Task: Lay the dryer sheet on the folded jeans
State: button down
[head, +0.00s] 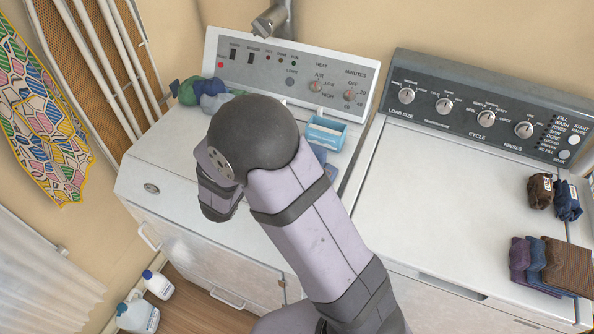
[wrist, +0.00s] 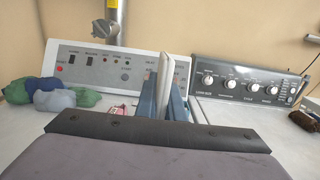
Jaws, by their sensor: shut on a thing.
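My gripper (wrist: 164,88) shows in the wrist view as two blue-grey fingers shut on a thin, pale upright thing (wrist: 166,58), which appears to be the dryer sheet. It stands up in front of the dryer's control panel. In the head view my arm hides the gripper and the sheet. A blue cloth patch (head: 320,154) shows beside my arm, below the blue box on the dryer top; it may be the folded jeans, but most of it is hidden. I cannot tell how far the sheet is from it.
A light-blue box (head: 326,133) stands on the dryer top (head: 165,150). Rolled green and blue-grey socks (head: 205,92) lie at its back left. On the washer (head: 440,200) at right are brown and blue rolled socks (head: 541,190) and folded cloths (head: 567,265). White bottles (head: 138,315) stand on the floor.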

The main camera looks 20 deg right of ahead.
jog(key=shift+a+f+b, duration=0.2)
jog(key=shift+f+b, duration=1.05)
jog(key=shift+b, duration=1.2)
jog(key=shift+s+a+f+t+h+b, duration=0.15)
jog(key=shift+f+t+h+b, duration=0.25)
jog(key=shift+b, duration=0.8)
jog(key=shift+s+f+b, duration=0.1)
jog(key=shift+b, duration=0.35)
jog(key=shift+f+p, duration=0.45)
jog(key=shift+f, duration=2.35)
jog(key=shift+f, duration=0.1)
jog(key=shift+f, duration=2)
